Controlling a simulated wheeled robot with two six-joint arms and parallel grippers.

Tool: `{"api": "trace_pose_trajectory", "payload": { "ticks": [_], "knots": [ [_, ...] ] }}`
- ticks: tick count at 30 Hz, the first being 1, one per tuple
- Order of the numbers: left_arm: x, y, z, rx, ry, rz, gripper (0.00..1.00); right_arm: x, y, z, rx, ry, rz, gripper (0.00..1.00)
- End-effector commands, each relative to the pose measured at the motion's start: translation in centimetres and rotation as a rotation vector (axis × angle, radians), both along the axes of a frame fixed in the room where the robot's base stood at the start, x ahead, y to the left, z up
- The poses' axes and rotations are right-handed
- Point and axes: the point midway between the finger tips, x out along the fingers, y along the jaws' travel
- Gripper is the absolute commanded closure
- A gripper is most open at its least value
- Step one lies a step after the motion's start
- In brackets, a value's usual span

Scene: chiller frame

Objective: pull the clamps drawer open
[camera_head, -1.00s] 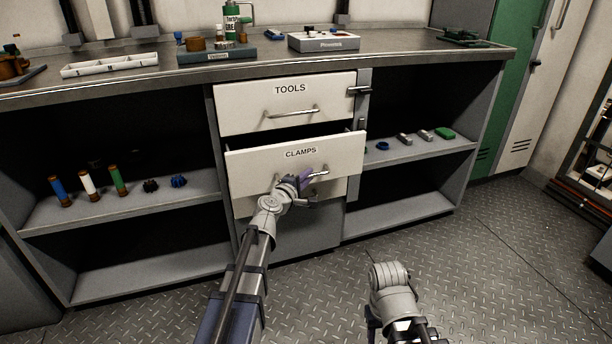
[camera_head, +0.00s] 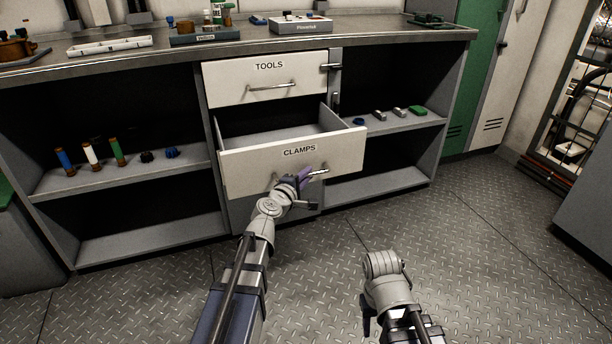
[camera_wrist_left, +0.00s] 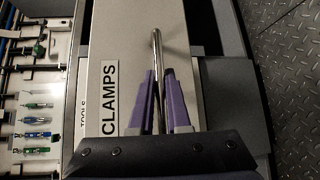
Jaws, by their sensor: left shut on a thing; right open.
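The clamps drawer (camera_head: 250,163), a white front labelled CLAMPS, stands well out from the cabinet in the head view. Its grey interior shows behind the front, and the part I see is empty. Its bar handle (camera_head: 318,171) is partly hidden by my left gripper (camera_head: 303,178). In the left wrist view, the purple fingers of my left gripper (camera_wrist_left: 160,102) are on both sides of the handle (camera_wrist_left: 157,50), shut on it. My right gripper (camera_head: 369,322) is low in the head view, apart from the cabinet; its fingers are mostly hidden.
The tools drawer (camera_head: 225,82) above is closed, with a dark latch (camera_head: 332,67) at its right edge. Shelves on both sides hold small parts, such as a green block (camera_head: 417,111). The metal floor (camera_head: 480,250) in front is clear.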

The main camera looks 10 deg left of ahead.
Motion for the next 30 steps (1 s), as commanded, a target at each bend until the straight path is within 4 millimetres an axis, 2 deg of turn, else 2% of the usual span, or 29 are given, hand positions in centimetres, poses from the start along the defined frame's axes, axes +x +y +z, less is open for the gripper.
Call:
{"api": "trace_pose_trajectory", "payload": {
  "ticks": [8, 9, 16, 25, 30],
  "knots": [
    [0.0, 0.1, 0.0, -0.001, -0.001, 0.002, 1.0, 0.0, 0.0, 0.0, 0.0, 0.0, 0.0, 0.5],
    [0.0, 0.1, 0.0, -0.001, -0.001, 0.002, 0.82, 0.0, 0.0, 0.0, 0.0, 0.0, 0.0, 0.5],
    [0.0, 0.1, 0.0, -0.001, -0.001, 0.001, 0.56, 0.0, 0.0, 0.0, 0.0, 0.0, 0.0, 0.5],
    [-0.1, 0.1, 0.0, -0.001, -0.001, 0.001, 0.55, 0.0, 0.0, 0.0, 0.0, 0.0, 0.0, 0.5],
    [-1.3, 0.3, 0.2, -0.002, 0.0, 0.001, 0.55, 0.0, 0.0, 0.2, 0.0, 0.0, 0.0, 0.5]
  ]
}}
